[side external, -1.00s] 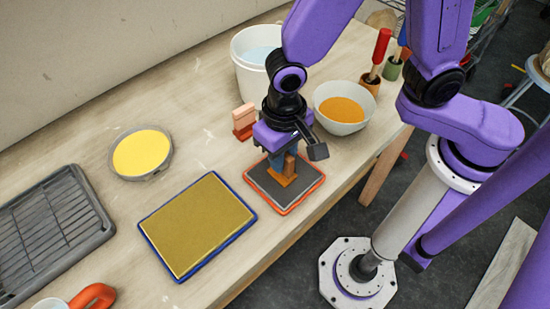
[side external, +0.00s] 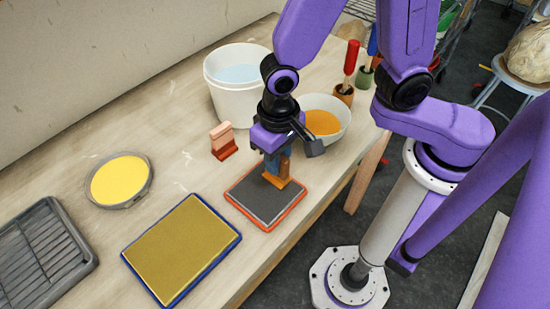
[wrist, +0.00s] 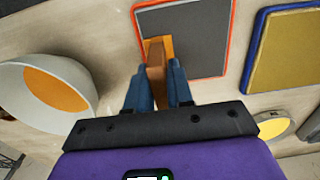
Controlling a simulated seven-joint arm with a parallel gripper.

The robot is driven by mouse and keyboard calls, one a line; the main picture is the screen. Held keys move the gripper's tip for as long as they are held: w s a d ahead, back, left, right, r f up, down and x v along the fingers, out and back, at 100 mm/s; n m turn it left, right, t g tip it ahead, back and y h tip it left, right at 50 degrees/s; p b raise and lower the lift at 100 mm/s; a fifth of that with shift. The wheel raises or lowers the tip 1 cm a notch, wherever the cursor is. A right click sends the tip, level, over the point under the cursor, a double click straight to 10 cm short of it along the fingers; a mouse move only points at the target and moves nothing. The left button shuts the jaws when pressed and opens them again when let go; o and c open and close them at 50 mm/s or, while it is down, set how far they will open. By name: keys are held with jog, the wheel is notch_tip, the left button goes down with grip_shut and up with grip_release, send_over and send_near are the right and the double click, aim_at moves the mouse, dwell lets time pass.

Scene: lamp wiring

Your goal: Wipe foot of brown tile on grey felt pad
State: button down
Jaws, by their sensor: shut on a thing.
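My gripper (wrist: 157,82) has blue fingers shut on the brown tile (wrist: 155,60). It also shows in the side external view (side external: 277,160). The tile is upright, with its wider orange-brown foot (side external: 276,181) pointing down. The grey felt pad (side external: 255,201) lies in an orange-red rimmed tray near the table's front edge; it also shows in the wrist view (wrist: 205,30). The foot is over the pad's back right part, at or very near its surface; I cannot tell whether it touches. The fingers hide the tile's upper part.
An olive-yellow pad with a blue rim (side external: 180,250) lies left of the grey pad. A pink and red block (side external: 222,142) stands behind it. A bowl with orange contents (side external: 322,122) and a white bucket (side external: 237,98) stand close behind my gripper. A round yellow dish (side external: 120,180) is further left.

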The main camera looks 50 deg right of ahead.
jog(key=shift+a, duration=3.9)
jog(key=shift+d+f, duration=0.15)
jog(key=shift+d, duration=3.95)
jog(key=shift+a, duration=4.1)
notch_tip(320, 180, up, 6)
jog(key=shift+r, duration=0.2)
